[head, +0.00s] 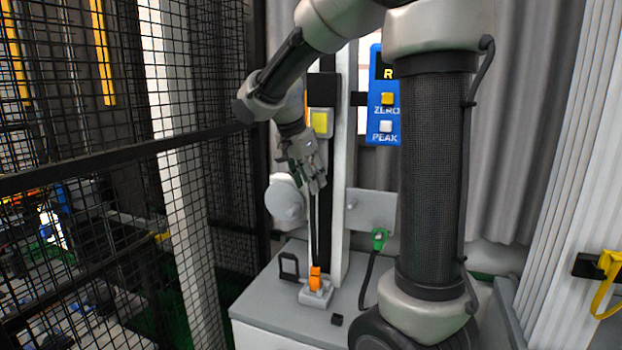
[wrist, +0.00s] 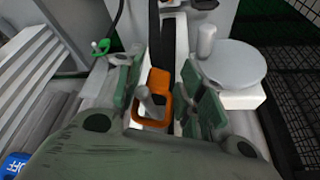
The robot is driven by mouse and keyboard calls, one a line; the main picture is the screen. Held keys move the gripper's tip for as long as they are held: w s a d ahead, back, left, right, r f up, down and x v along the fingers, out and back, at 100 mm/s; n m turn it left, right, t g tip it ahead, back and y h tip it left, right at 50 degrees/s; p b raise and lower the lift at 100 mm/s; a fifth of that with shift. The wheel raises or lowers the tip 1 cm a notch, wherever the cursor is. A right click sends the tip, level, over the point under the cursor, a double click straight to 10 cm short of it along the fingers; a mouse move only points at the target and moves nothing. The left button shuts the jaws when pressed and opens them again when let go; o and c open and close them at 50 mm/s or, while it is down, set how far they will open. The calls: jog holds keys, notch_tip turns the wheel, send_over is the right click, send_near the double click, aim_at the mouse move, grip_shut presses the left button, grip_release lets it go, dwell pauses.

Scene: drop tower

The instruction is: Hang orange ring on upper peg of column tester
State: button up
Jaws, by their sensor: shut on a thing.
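The orange ring (wrist: 163,85) is between the fingers of my gripper (wrist: 163,93) in the wrist view; my gripper is shut on it. A grey peg (wrist: 150,105) shows within the ring's opening; I cannot tell how far the ring is over it. A black strap (wrist: 167,38) runs away from the ring. In the head view my gripper (head: 316,182) points down in front of the white column (head: 339,170) and hides the ring and peg. The strap (head: 315,225) looks straight down to an orange end piece (head: 315,280) at a grey block on the tester's base.
A round grey disc (head: 284,198) with a knob is left of the column, and a grey plate (head: 372,211) is right of it. A blue display panel (head: 385,110) is behind. Black mesh fencing (head: 100,180) fills the left.

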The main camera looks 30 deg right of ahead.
jog(key=shift+s+a, duration=1.3)
jog(key=shift+a, duration=0.15)
